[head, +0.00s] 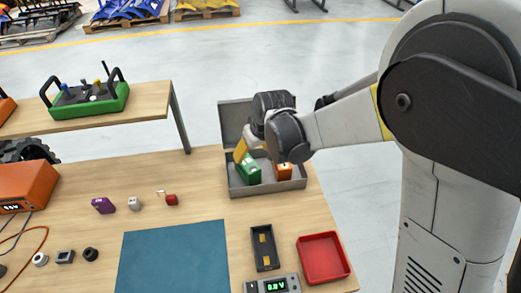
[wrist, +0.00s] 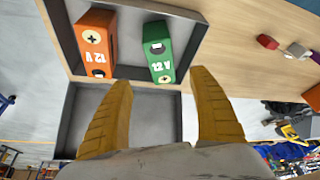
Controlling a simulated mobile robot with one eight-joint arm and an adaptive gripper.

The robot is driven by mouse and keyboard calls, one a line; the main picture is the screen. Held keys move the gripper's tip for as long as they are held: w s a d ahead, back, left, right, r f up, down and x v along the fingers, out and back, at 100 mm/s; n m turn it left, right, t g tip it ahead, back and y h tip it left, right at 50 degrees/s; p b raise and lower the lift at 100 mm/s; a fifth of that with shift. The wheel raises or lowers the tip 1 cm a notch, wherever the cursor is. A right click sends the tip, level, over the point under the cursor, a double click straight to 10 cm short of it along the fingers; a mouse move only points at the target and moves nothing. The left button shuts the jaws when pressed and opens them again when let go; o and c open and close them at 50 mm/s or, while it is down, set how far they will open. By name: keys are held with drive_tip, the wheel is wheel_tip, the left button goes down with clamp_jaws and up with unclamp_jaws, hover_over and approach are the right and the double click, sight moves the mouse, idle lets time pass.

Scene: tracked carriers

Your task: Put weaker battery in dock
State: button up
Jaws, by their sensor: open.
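A green battery (head: 248,173) and an orange battery (head: 283,171) stand in a grey open case (head: 240,192). The green battery's near end lies just beyond the fingertips. In the head view my gripper (head: 241,151) hangs over the case and partly hides both batteries. A dark dock-like tray (head: 255,256) with brass contacts is empty, behind a meter (head: 272,285) with green digits.
A red tray (head: 345,268) lies right of the dark tray, empty. A blue mat (head: 175,260) covers the table's middle. Small purple, grey and red parts (head: 171,200) lie left of the case. An orange instrument (head: 28,186) and raised shelf (head: 155,95) are further left.

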sight(248, 162)
drive_tip(key=b+x, duration=0.3)
drive_tip(key=x, duration=0.7)
drive_tip(key=shift+s+a+b, duration=0.1)
drive_tip(key=shift+s+b, duration=0.1)
drive_tip(key=shift+b, duration=0.2)
drive_tip(key=shift+f+b, duration=0.25)
drive_tip(key=shift+b, duration=0.05)
drive_tip(key=c, duration=1.5)
